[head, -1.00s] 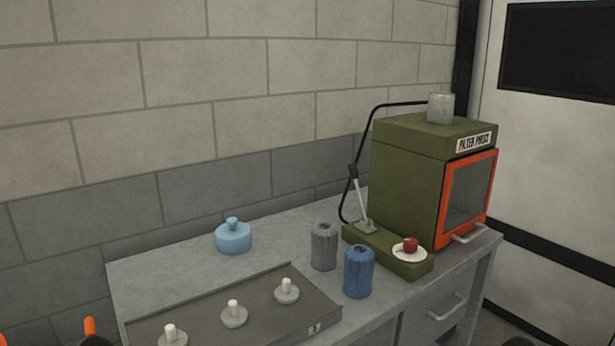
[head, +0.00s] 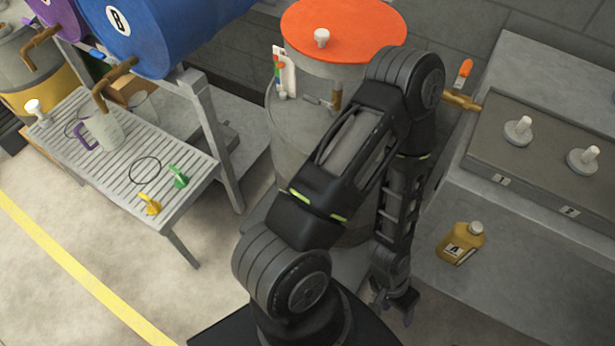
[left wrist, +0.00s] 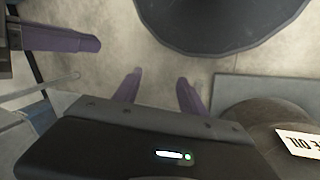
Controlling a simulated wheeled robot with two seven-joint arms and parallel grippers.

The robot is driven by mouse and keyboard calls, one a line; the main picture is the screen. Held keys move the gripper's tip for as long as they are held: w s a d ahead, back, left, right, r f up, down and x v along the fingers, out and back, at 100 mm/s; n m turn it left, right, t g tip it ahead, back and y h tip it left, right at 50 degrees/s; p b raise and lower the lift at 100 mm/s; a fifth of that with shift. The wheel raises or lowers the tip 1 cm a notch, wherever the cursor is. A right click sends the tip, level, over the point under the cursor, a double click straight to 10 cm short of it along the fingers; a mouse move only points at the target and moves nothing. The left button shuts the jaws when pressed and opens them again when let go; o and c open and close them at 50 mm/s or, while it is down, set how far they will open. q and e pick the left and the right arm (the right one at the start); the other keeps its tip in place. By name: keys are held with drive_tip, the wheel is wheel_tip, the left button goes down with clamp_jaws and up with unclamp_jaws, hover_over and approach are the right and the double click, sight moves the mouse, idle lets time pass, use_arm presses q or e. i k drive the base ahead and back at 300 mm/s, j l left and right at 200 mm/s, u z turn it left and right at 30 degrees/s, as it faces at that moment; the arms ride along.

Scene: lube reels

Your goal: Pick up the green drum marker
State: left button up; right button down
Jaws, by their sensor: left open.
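The green drum marker (head: 179,177) is a small green piece on the slatted rack (head: 117,160) at the left in the head view. It lies near the rack's right edge, close to a similar yellow piece (head: 149,204). My left gripper (head: 396,308) hangs low at the lower middle, well to the right of the rack and empty. In the left wrist view its two fingers (left wrist: 158,88) stand apart with bare floor between them. I cannot make out the green marker in the left wrist view.
Blue drum (head: 168,32) and purple drum (head: 58,14) lie above the rack. A pitcher (head: 103,132) and a black ring (head: 145,171) are on it. A grey drum with orange lid (head: 362,27) stands behind my arm. A yellow bottle (head: 459,246) is right. Floor at lower left is clear.

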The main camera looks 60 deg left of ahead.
sight(182, 182)
drive_tip(key=u, duration=1.7)
drive_tip(key=j+u, duration=0.1)
drive_tip(key=u, duration=0.3)
drive_tip(key=j+u, duration=0.15)
drive_tip(key=u, duration=0.2)
drive_tip(key=j+u, duration=0.15)
drive_tip(key=u, duration=0.25)
drive_tip(key=i+j+z, duration=0.15)
drive_tip(key=i+z, duration=0.15)
drive_tip(key=z, duration=0.2)
drive_tip(key=i+j+z, duration=0.2)
drive_tip(key=z, duration=0.25)
drive_tip(key=i+j+z, duration=0.25)
drive_tip(key=z, duration=0.25)
drive_tip(key=j, duration=0.1)
